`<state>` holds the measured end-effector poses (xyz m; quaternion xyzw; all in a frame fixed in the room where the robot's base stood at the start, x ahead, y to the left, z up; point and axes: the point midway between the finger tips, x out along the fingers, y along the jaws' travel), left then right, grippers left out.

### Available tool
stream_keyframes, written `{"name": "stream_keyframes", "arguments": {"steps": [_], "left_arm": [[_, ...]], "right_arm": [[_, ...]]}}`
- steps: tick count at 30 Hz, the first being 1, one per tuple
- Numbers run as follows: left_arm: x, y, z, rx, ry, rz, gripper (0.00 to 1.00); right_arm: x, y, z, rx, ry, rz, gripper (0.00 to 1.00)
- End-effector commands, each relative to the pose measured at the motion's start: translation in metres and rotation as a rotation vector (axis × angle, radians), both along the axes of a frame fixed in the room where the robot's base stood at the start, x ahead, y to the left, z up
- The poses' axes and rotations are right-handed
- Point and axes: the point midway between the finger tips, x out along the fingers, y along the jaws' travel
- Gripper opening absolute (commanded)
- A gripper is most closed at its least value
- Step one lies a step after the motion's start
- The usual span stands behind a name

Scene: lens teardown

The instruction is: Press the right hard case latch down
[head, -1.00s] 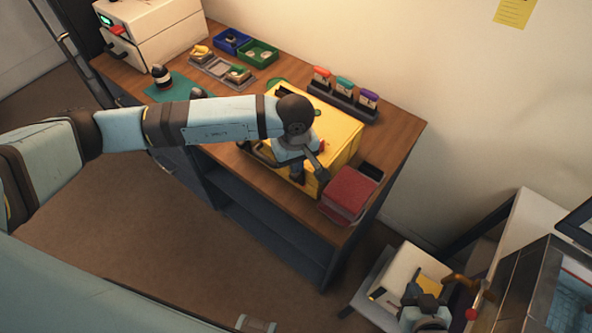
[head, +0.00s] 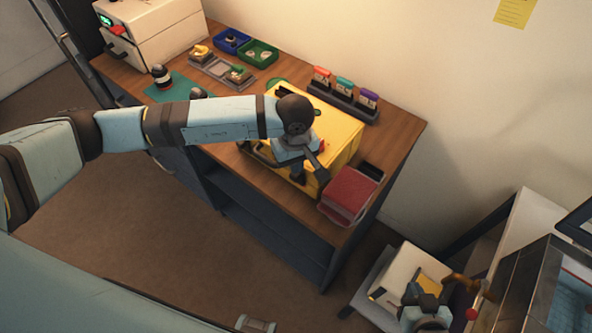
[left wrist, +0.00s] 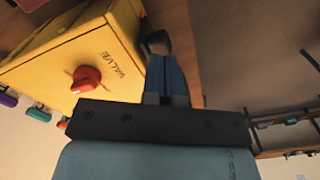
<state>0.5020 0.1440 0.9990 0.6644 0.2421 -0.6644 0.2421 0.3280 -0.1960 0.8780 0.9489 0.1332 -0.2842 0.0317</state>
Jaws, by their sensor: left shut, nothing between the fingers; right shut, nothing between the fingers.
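The yellow hard case (head: 340,135) stands shut on the wooden bench in the head view. My left gripper (head: 299,178) is shut and empty, low at the case's front side, towards its right end. I cannot tell whether the fingertips touch the case. The right latch is hidden behind this gripper and wrist. In the left wrist view, the closed fingers (left wrist: 158,45) lie beside the yellow case (left wrist: 100,50), whose end bears a red valve knob (left wrist: 86,78) and the word VALVE. My right gripper (head: 425,291) is shut and empty at the lower right, away from the bench.
A red stack (head: 350,192) sits right of the case near the bench edge. A dark rack with coloured-top holders (head: 343,100) stands behind it. Blue (head: 231,40) and green bins (head: 258,53) and a grey tray (head: 222,74) lie further left. A white box (head: 405,270) is near my right gripper.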

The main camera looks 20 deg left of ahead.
Motion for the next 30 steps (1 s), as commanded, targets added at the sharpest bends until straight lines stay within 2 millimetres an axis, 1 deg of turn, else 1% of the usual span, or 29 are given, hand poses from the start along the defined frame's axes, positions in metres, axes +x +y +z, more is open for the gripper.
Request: {"name": "stream_keyframes", "arguments": {"steps": [15,30], "left_arm": [[0.0,0.0,-0.011,0.0,0.0,0.0,0.0],[0.0,0.0,-0.021,0.0,0.0,0.0,0.0]], "right_arm": [[-0.002,0.002,-0.014,0.002,0.008,0.004,0.0],[0.0,0.003,-0.02,0.004,0.001,0.006,0.0]]}}
